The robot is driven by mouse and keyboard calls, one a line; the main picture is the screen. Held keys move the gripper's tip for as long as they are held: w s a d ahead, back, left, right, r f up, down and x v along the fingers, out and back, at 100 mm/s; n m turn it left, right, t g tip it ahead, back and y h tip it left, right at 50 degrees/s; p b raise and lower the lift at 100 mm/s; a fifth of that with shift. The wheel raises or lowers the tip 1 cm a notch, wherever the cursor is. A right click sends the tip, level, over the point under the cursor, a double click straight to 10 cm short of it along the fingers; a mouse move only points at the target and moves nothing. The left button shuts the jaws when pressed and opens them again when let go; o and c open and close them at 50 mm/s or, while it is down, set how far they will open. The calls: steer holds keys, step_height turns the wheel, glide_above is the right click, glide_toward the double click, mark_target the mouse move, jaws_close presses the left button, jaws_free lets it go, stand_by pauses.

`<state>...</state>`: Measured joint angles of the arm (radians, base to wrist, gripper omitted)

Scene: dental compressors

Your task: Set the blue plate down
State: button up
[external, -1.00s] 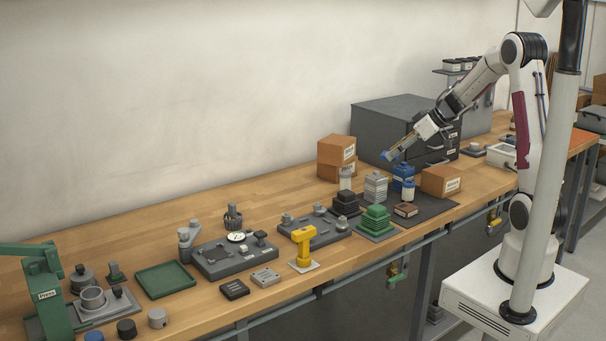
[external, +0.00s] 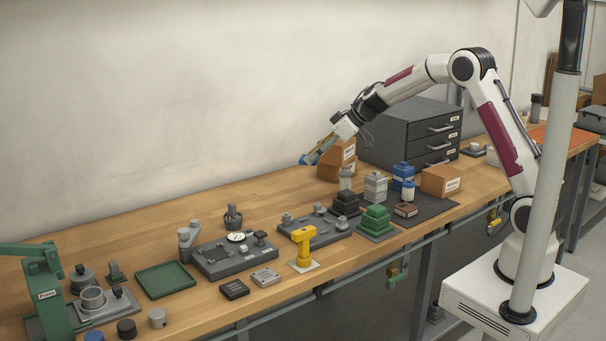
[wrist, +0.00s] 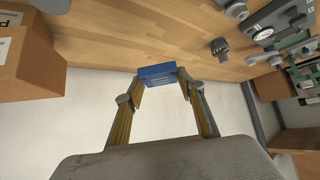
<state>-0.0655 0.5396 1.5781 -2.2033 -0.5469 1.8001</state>
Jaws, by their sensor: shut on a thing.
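The blue plate (wrist: 158,74) is held between the fingertips of my gripper (wrist: 160,88) in the wrist view. It looks like a small flat blue block with faint markings on its near face. In the external view the blue plate (external: 309,158) shows at the end of my gripper (external: 314,156), raised in the air over the bench, to the left of the stacked cardboard boxes. The fingers are shut on its two sides. The bench top lies below and apart from it.
Cardboard boxes (external: 336,160) stand just right of my gripper, with a grey drawer cabinet (external: 408,134) behind. A fixture plate (external: 235,258), a yellow press (external: 303,248) and a green tray (external: 165,280) sit further left and forward. Bare wood (external: 265,195) lies below the gripper.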

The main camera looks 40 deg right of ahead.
steer(key=w+a+n, duration=0.1)
steer(key=w+a, duration=0.1)
steer(key=a, duration=1.4)
steer(key=shift+y, duration=0.3)
steer(key=shift+d+f, duration=0.1)
steer(key=shift+f, duration=2.4)
steer(key=shift+f, duration=0.1)
steer(key=shift+f, duration=3.05)
steer(key=shift+f, duration=1.85)
steer(key=shift+f, duration=0.2)
